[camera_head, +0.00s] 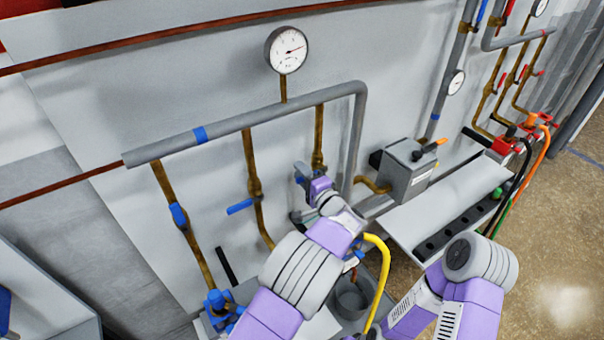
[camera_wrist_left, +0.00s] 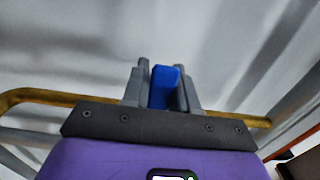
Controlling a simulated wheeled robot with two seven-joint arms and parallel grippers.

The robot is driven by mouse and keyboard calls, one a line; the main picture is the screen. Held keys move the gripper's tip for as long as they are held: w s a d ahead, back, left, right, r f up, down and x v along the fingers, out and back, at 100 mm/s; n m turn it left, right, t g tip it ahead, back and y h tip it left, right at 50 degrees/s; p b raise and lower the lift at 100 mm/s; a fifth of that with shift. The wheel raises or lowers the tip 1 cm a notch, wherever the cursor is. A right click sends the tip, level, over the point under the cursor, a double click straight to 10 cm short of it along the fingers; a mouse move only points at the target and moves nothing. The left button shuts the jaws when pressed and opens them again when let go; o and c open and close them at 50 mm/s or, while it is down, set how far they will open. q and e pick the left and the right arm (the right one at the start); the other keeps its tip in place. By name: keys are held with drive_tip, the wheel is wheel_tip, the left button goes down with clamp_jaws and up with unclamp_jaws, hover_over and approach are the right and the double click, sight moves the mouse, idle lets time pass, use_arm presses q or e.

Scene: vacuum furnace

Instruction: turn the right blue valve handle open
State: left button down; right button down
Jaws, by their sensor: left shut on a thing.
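The right blue valve handle (camera_wrist_left: 158,88) shows in the left wrist view between the two grey fingers of my left gripper (camera_wrist_left: 160,82), which is shut on it. In the head view my left gripper (camera_head: 301,174) is at the lower part of the right brass pipe (camera_head: 319,140), and it hides most of this handle. How the handle lies relative to its pipe is hard to tell. My right arm shows at the lower right of the head view, but its gripper is out of view.
The left blue handle (camera_head: 179,215) lies along its brass pipe; the middle blue handle (camera_head: 240,206) sticks out to the left. A grey header pipe (camera_head: 240,122) and a gauge (camera_head: 287,50) are above. A grey box (camera_head: 407,172) and yellow hose (camera_head: 384,270) are close on the right.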

use_arm(q)
drive_tip(key=shift+r, duration=0.1)
drive_tip(key=shift+w+d+r+m+p, duration=0.15)
drive_tip(key=shift+r+m+p, duration=0.45)
drive_tip(key=shift+m, duration=0.55)
drive_tip(key=shift+w+d+r+m+p, duration=0.15)
drive_tip(key=shift+r+m+p, duration=0.4)
drive_tip(key=shift+m, duration=0.55)
drive_tip(key=shift+w+d+r+m+p, duration=0.1)
drive_tip(key=shift+d+r+m+p, duration=0.1)
drive_tip(key=shift+r+m+p, duration=0.7)
drive_tip(key=shift+f+m+b, duration=0.3)
drive_tip(key=shift+m, duration=0.05)
drive_tip(key=c, duration=1)
unclamp_jaws()
drive_tip(key=shift+o, duration=0.2)
drive_tip(key=shift+s, duration=0.1)
drive_tip(key=v, duration=0.7)
drive_tip(key=shift+s+d, duration=0.2)
